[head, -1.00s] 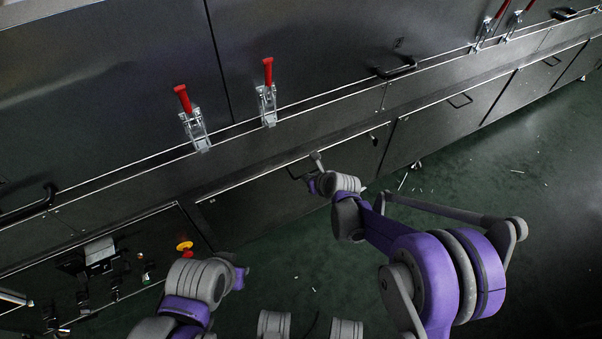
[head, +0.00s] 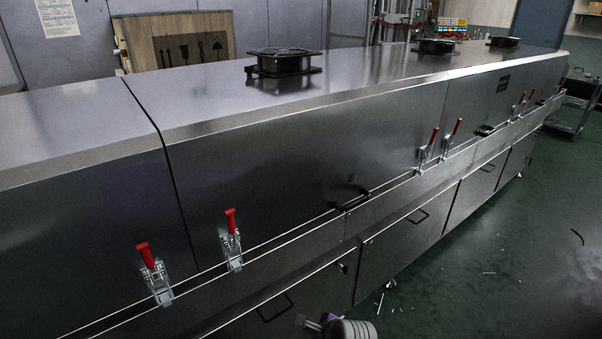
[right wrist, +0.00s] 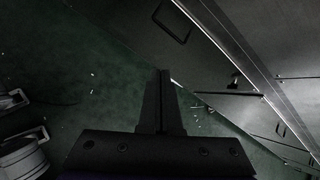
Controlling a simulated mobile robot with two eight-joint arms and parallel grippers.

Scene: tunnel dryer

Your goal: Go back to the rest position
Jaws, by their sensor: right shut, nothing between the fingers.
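My right gripper (head: 304,321) shows at the bottom edge of the head view, with part of the grey wrist behind it. It is in front of the dryer's lower panels, close to a lower door handle (head: 275,308); I cannot tell the exact gap. In the right wrist view the fingers of my right gripper (right wrist: 161,75) are together and hold nothing, with green floor and the dryer's lower panels beyond. My left gripper is in neither view now.
The long steel tunnel dryer (head: 290,150) crosses the head view, with red-handled clamps (head: 231,238) along its front and fans (head: 283,63) on top. A cart (head: 577,105) stands at the far right. The green floor (head: 500,260) at right is open, with small scraps.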

